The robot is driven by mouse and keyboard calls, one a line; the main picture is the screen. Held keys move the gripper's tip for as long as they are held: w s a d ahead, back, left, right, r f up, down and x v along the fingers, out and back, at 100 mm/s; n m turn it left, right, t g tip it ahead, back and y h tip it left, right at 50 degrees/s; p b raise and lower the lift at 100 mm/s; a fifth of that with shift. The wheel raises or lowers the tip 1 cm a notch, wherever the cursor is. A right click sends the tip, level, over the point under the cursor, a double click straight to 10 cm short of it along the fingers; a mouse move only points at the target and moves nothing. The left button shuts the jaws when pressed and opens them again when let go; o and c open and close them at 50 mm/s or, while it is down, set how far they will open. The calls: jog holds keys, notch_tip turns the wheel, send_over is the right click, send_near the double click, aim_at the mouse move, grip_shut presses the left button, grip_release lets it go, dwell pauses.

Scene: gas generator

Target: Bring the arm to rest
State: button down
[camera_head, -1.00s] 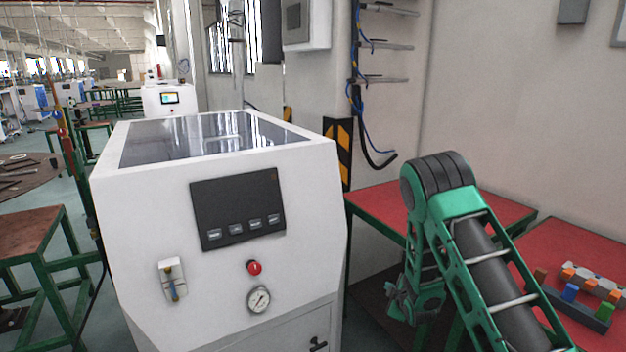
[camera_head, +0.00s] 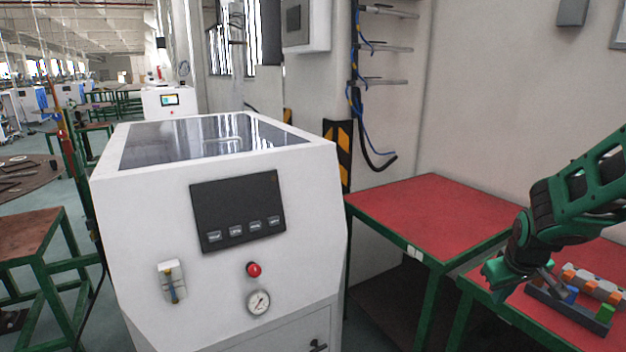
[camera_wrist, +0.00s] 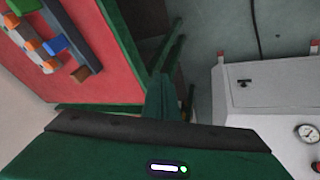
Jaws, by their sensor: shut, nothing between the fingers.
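My green and black arm reaches in from the right edge of the head view, bent downward. My gripper (camera_head: 498,284) is at its lower end, in front of the near red table's left side. It is shut and holds nothing.
A near red table (camera_head: 535,330) holds a dark rack with coloured blocks (camera_head: 570,305), close beside my gripper. A farther red table (camera_head: 435,215) is bare. The wall carries pipes and blue hoses (camera_head: 357,100). Open space lies between the generator and my gripper.

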jog(key=s+a+r+m+g+y, duration=0.1)
jog(key=s+r+m+g, duration=0.1)
jog(key=s, duration=1.1)
jog(key=s+a+r+m+g+y, duration=0.1)
jog(key=s+r+m, duration=0.3)
jog(key=s, duration=1)
jog(key=shift+s+a+r+m+g, duration=0.3)
jog(key=shift+a+r+m+g, duration=0.05)
jog(key=shift+a+m+g, duration=0.35)
jog(key=shift+w+f, duration=0.25)
jog(key=shift+w, duration=0.4)
